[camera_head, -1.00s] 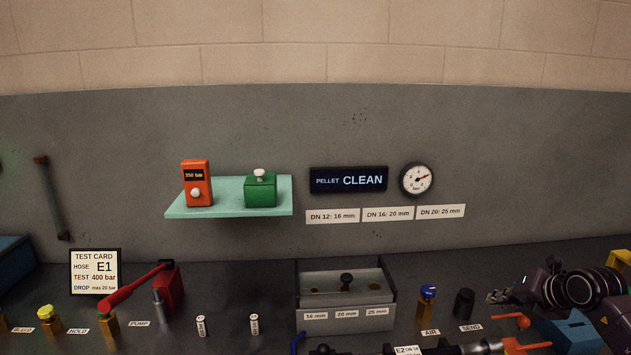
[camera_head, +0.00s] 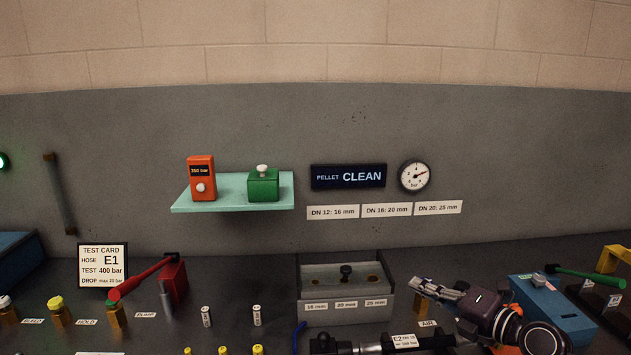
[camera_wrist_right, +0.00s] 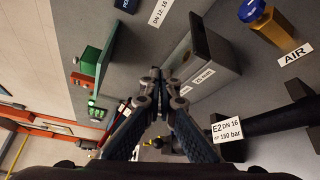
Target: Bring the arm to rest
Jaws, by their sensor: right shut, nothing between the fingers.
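My right gripper (camera_head: 424,286) is in the lower right of the head view, its arm coming in from the right. Its fingers are shut and empty, pointing left, above the bench near the AIR label. In the right wrist view the closed fingertips (camera_wrist_right: 156,80) meet in the middle of the picture, in front of the grey pellet box (camera_wrist_right: 205,60). No object is between the fingers. The left gripper is not in the head view.
The grey pellet box (camera_head: 346,312) stands left of the gripper. The black E2 hose (camera_head: 375,347) lies along the bottom edge. A blue box (camera_head: 548,303) with a green handle (camera_head: 585,272) is to the right. A red pump lever (camera_head: 140,278) is at left.

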